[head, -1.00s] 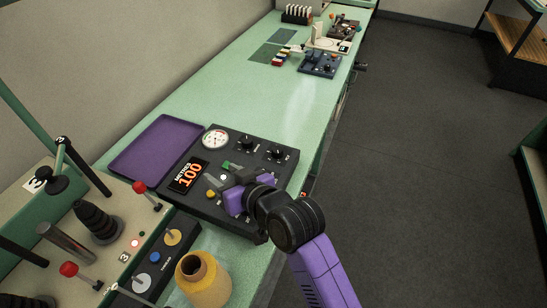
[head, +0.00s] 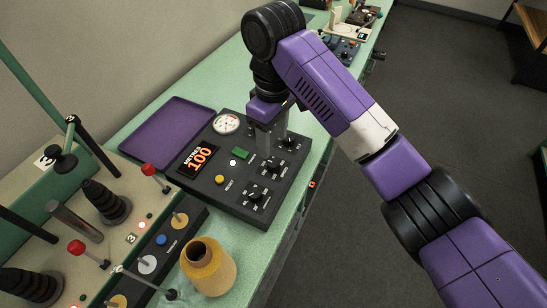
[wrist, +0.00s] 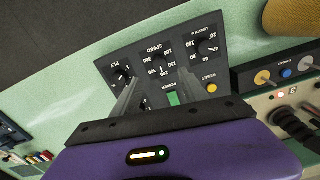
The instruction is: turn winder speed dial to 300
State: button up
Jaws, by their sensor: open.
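The black winder control box (head: 235,206) lies on the green table. In the head view its speed dial (head: 272,163) is the middle of three black knobs near the right edge. In the wrist view the speed dial (wrist: 160,69) lies between the two fingertips in the picture, its label upside down; I cannot tell its exact setting. My gripper (head: 272,143) is open and points down over the box, its fingers apart. It also shows in the wrist view (wrist: 158,78). I see no contact with the dial. The orange display (head: 199,157) reads METRES 100.
The ply knob (wrist: 122,76) and length knob (wrist: 206,46) flank the speed dial. A green power button (head: 240,153), yellow button (head: 219,179) and gauge (head: 226,123) share the box. A purple tray (head: 170,128) and yellow cone (head: 211,271) stand close by.

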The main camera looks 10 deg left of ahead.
aim_at(273, 162)
notch_tip(273, 162, down, 6)
jog(key=shift+s+r+b, duration=0.1)
jog(key=shift+r+b, duration=0.15)
jog(key=shift+b, duration=0.75)
jog(key=shift+f+p, duration=0.3)
jog(key=shift+f, duration=0.8)
grip_shut()
